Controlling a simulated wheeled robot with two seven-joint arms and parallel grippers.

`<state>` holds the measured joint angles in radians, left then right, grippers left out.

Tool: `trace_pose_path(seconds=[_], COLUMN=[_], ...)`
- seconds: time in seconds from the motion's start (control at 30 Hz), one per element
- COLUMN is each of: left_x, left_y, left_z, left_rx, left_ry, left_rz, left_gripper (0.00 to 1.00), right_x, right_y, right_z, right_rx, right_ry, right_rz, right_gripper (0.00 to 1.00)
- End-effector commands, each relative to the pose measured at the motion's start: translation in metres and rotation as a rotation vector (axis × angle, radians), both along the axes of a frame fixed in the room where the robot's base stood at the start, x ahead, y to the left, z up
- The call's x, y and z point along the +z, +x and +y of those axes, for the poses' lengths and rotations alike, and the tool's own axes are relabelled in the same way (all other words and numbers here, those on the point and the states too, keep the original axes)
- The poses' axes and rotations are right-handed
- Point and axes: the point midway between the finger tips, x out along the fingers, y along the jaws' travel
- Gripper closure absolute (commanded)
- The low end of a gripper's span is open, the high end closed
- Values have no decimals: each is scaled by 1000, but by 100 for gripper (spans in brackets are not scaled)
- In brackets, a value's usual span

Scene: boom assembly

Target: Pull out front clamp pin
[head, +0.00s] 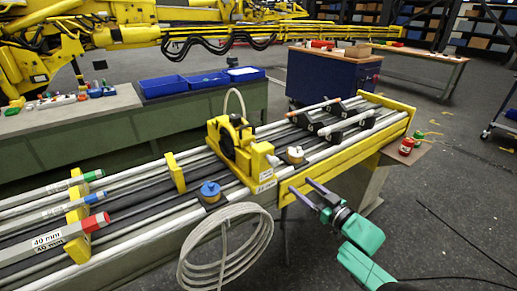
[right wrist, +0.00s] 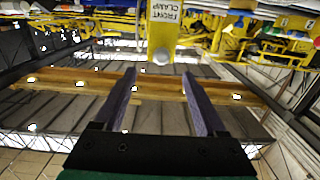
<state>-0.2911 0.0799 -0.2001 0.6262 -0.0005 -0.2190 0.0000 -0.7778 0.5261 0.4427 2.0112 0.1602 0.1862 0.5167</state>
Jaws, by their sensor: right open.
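The yellow front clamp (head: 238,150) stands on the boom rails in the middle of the head view. Its white "FRONT CLAMP" label (right wrist: 166,11) shows at the top of the right wrist view. A round grey pin head (right wrist: 162,57) sits just below that label on a yellow upright. My right gripper (head: 301,186) is open and empty at the near side of the boom, right of the clamp. In the right wrist view its two purple-grey fingers (right wrist: 160,75) point toward the pin head, which appears between and beyond the tips. My left gripper is not in view.
A coiled pale hose (head: 226,250) hangs at the boom's near side, left of my right gripper. A yellow side beam (head: 345,158) runs along the rails' near right edge. Red and green items (head: 406,146) lie by the boom's right end.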

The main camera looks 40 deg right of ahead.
Motion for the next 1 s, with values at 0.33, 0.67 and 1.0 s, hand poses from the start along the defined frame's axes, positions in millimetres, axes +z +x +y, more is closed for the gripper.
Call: trace_pose_path(seconds=[0.33,0.67,1.0], left_x=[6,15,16], left_y=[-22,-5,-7], left_z=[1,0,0], left_rx=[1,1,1], left_ry=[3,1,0], left_rz=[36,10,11], left_gripper=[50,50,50], right_x=[10,7,4], right_y=[53,126,147], right_z=[2,0,-1], right_rx=[10,8,8], right_ry=[1,1,0], right_rz=[-19,-15,-12], right_gripper=[27,27,27])
